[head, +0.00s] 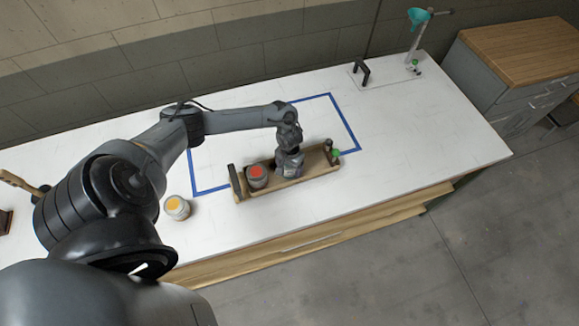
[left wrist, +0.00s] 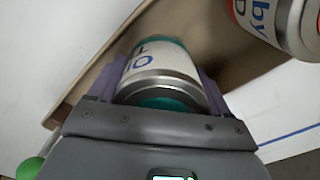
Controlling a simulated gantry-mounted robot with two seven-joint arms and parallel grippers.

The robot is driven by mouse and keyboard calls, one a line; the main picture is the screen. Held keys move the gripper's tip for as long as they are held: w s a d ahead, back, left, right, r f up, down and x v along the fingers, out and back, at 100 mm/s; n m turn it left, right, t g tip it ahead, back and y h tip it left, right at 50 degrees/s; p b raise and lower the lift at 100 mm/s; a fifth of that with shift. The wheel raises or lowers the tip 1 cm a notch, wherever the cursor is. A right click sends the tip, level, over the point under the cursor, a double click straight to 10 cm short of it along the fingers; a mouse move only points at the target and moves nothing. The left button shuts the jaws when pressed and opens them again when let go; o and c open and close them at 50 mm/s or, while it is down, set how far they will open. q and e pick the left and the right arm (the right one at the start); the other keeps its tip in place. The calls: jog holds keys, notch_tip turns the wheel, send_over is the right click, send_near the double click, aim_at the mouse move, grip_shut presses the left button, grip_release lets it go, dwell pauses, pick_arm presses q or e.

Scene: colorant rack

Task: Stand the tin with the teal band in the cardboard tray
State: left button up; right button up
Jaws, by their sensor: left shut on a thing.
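In the left wrist view my left gripper (left wrist: 160,72) is shut on the tin with the teal band (left wrist: 165,62), with a pad against each side. That tin has a white label with blue letters, a silver rim and a teal end. The gripper hides it in the head view. The tray's brown inside (left wrist: 195,20) shows behind it; I cannot tell whether the tin touches the tray floor. My right gripper is in neither view.
A red-topped tin (head: 257,175) stands in the tray's left part, also visible in the left wrist view (left wrist: 285,28). A yellow-topped tin (head: 177,207) stands on the white table (head: 430,130), left of the tray. Blue tape marks a rectangle.

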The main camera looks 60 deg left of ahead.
pick_arm(q)
jog(key=shift+f, duration=0.1)
jog(key=o, duration=0.9)
jog(key=shift+f, duration=0.1)
